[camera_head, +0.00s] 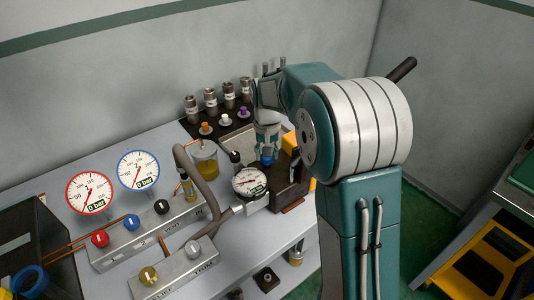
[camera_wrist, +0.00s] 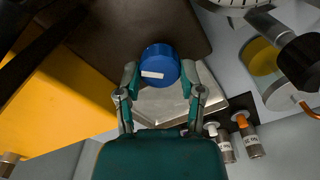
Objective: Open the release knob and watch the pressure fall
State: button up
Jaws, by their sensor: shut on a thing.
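My gripper (camera_wrist: 160,72) is shut on a blue knob (camera_wrist: 159,60) with a white mark on its top, with one finger on each side. In the head view my gripper (camera_head: 267,152) points down, and the blue knob (camera_head: 267,161) shows below the fingers, on a dark block (camera_head: 287,190) at the bench's right end. A round white gauge (camera_head: 250,181) stands just left of the block. Its reading is too small to tell. A red-rimmed gauge (camera_head: 90,193) and a blue-rimmed gauge (camera_head: 138,171) stand to the left, each with a display reading 0 bar.
Red (camera_head: 100,239), blue (camera_head: 132,222) and black (camera_head: 161,207) knobs sit on a grey manifold. A grey hose (camera_head: 205,186) runs beside a yellow-liquid jar (camera_head: 205,165). A rack of fittings (camera_head: 217,115) stands behind. A yellow part (camera_wrist: 62,100) is close beside my gripper.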

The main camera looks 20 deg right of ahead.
jog(key=n, duration=0.3)
jog(key=shift+f+n, duration=0.1)
jog(key=shift+n, duration=2)
jog(key=o, duration=1.2)
jog(key=shift+w, duration=0.1)
jog(key=shift+c, duration=0.2)
jog(key=shift+a, duration=0.1)
notch_tip(320, 180, up, 12)
